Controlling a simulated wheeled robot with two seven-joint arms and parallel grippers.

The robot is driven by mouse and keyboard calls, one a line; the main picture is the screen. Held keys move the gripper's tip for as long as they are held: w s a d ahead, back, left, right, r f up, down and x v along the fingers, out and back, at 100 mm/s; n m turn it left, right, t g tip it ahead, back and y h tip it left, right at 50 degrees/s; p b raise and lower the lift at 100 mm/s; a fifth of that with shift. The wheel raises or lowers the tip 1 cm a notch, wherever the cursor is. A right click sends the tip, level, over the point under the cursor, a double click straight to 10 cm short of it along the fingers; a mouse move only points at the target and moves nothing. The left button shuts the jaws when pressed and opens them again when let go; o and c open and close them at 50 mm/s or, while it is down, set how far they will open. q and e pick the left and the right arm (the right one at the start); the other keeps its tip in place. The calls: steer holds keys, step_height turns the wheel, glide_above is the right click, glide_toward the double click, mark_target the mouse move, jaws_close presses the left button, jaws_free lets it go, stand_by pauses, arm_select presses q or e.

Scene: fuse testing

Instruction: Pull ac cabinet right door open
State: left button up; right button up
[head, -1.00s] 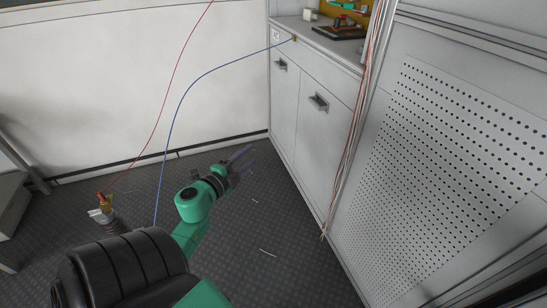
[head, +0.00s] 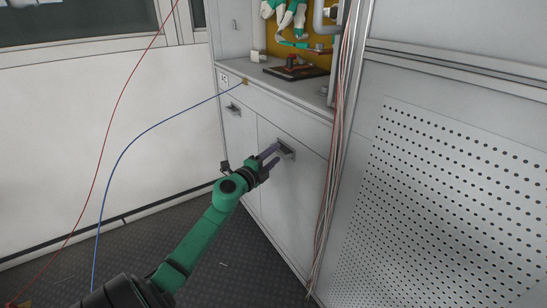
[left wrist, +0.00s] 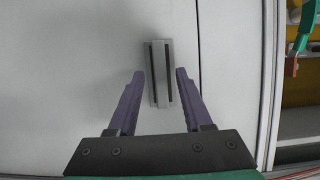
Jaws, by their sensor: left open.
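The white cabinet's right door (head: 293,185) looks shut, flush with the front. Its grey handle (head: 286,148) is near the top of the door. My left gripper (head: 273,155), with purple fingers, is at this handle and open. In the left wrist view the handle (left wrist: 158,75) stands between the two spread fingers of the gripper (left wrist: 160,80), with a gap on each side. The cabinet's left door (head: 238,140) is also shut, with its own handle (head: 233,109). My right gripper does not show.
A bundle of red and white wires (head: 335,150) hangs just right of the right door. A perforated panel (head: 460,190) stands further right. A dark tray (head: 297,70) lies on the countertop. A blue cable (head: 150,128) runs to the counter's front. Floor before the doors is mostly clear.

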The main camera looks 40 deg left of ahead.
arm_select(q)
jaws_close()
stand_by(1.4)
